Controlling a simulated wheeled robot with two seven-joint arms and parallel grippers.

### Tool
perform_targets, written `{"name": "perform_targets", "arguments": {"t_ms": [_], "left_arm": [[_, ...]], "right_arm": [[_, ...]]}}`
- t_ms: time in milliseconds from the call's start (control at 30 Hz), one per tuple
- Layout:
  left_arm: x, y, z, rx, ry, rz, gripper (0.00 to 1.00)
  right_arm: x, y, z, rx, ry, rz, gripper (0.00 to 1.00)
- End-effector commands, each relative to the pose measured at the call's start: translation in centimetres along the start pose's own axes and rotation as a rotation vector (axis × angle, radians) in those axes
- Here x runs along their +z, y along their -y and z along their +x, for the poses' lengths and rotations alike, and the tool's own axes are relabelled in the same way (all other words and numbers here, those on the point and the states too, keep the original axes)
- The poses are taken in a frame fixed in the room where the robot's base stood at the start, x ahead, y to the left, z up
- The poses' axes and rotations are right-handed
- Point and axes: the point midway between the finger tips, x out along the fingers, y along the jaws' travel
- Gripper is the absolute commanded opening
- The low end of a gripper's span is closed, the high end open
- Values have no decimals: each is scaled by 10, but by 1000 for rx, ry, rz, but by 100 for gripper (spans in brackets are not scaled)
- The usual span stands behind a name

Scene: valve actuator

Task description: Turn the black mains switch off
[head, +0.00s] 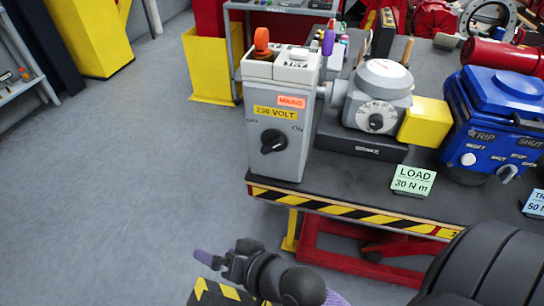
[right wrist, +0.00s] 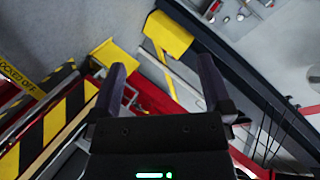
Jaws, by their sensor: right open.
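The black mains switch (head: 273,141) is a rotary knob on the front of a grey box (head: 290,168) at the table's front left corner. Above it are a red MAINS label and a yellow 230 VOLT label. Small markings sit to its upper left and right; its handle seems to slant toward the right one. My right gripper (head: 208,258) is in front of and below the box, left of the table edge, clear of the switch. In the right wrist view its two dark fingers (right wrist: 160,78) stand apart with nothing between them. My left gripper is not in view.
The table has a yellow-black striped front edge (head: 350,212) and red legs below. A grey dial unit (head: 378,95), a green LOAD card (head: 413,180) and a blue actuator (head: 500,120) stand right of the box. The floor at left is clear.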

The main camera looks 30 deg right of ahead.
Motion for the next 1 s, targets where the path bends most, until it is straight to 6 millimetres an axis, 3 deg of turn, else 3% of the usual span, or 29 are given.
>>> {"name": "perform_targets", "arguments": {"t_ms": [167,300,400,567,1000], "left_arm": [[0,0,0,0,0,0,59],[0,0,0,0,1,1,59],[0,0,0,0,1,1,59],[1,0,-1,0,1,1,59],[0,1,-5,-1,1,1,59]], "right_arm": [[-51,18,10,-284,-341,485,100],[-97,-6,-9,-543,-706,950,100],[-112,-33,-28,-679,-925,1164,100],[-120,-53,-43,-771,-1081,1280,100],[-202,-63,-14,-776,-1087,1279,100]]}}
